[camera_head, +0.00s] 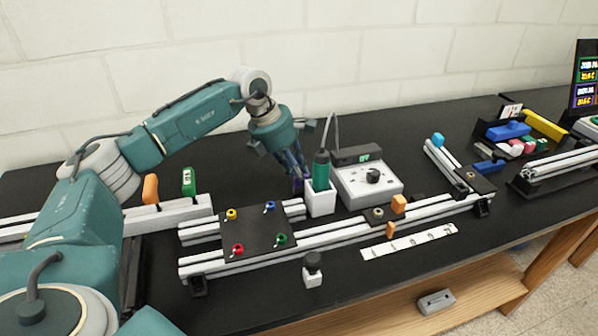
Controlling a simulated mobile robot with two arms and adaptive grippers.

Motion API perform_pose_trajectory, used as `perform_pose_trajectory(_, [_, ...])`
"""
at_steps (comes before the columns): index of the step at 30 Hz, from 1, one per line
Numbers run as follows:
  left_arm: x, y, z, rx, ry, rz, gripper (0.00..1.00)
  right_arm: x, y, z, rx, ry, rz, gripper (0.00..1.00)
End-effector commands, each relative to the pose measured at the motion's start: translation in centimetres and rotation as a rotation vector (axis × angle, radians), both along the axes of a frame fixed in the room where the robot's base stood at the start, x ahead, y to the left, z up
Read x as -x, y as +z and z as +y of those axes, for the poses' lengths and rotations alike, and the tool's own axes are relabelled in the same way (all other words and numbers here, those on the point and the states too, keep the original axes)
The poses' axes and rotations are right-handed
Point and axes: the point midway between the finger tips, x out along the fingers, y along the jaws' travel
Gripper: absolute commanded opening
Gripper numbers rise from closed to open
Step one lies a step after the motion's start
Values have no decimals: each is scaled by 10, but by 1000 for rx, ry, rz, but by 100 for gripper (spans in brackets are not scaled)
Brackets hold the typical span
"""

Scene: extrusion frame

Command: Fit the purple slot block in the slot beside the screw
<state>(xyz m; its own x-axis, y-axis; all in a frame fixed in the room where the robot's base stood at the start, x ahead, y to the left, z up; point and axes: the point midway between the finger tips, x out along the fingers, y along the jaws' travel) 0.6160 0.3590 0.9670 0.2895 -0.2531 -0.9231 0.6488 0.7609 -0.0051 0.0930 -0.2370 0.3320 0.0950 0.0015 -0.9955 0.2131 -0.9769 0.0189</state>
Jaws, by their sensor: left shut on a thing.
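My left gripper (297,177) reaches down from the left, behind the extrusion frame. It is shut on the purple slot block (298,185), which is small and partly hidden by the fingers and the white holder. The extrusion frame (335,234) has slotted aluminium rails running left to right. A dark plate (254,241) on its left part carries yellow, blue, red and green screws. My right gripper is not in view.
A white holder (320,200) with a green-handled tool stands right beside the gripper. A control box (367,183) is behind the rail. A white labelled strip (409,241) and a dark-knobbed piece (312,270) lie in front. A tray of coloured blocks (490,133) is at back right.

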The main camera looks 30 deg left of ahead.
Motion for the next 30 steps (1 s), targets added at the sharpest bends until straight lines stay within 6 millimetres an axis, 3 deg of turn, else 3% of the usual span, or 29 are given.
perform_pose_trajectory(11, [0,-5,0,1,0,-1,0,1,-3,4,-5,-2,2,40])
perform_pose_trajectory(12, [0,-5,0,1,0,-1,20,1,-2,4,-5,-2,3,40])
perform_pose_trajectory(13, [0,-4,0,1,0,-1,24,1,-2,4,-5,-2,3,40])
perform_pose_trajectory(24, [0,1,0,1,0,-2,24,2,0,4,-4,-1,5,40])
perform_pose_trajectory(30, [9,31,9,1,0,-6,24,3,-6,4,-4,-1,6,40])
